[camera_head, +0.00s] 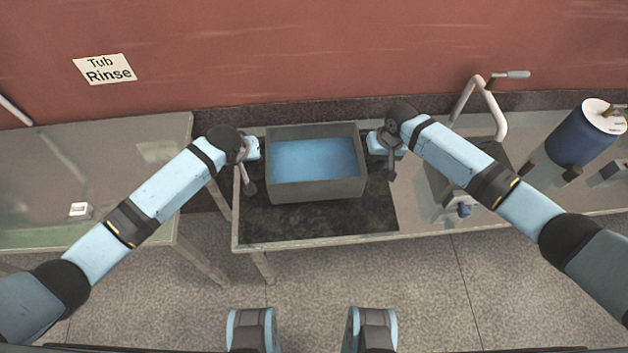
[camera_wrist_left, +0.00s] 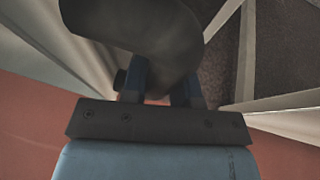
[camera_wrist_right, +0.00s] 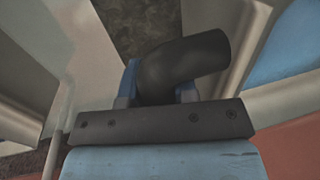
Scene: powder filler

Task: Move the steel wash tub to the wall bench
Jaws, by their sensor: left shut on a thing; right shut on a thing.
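The steel wash tub (camera_head: 315,190) is a grey rectangular box, open on top, with a blue inside or contents. It appears level, over the dark patch of the bench; whether it touches is unclear. My left gripper (camera_head: 253,148) is at its left side and my right gripper (camera_head: 374,144) at its right side. In the left wrist view, the left fingers (camera_wrist_left: 160,88) are shut on a dark curved handle (camera_wrist_left: 150,40). In the right wrist view, the right fingers (camera_wrist_right: 160,88) are shut on a similar handle (camera_wrist_right: 195,58). Which bench the task calls the wall bench is not marked.
A sign reading "Tub Rinse" (camera_head: 105,69) hangs on the red wall above the left bench (camera_head: 100,150), which holds only a small white block (camera_head: 81,210). A narrow gap separates the benches. A tap (camera_head: 485,100) and a blue drum (camera_head: 580,138) stand at right.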

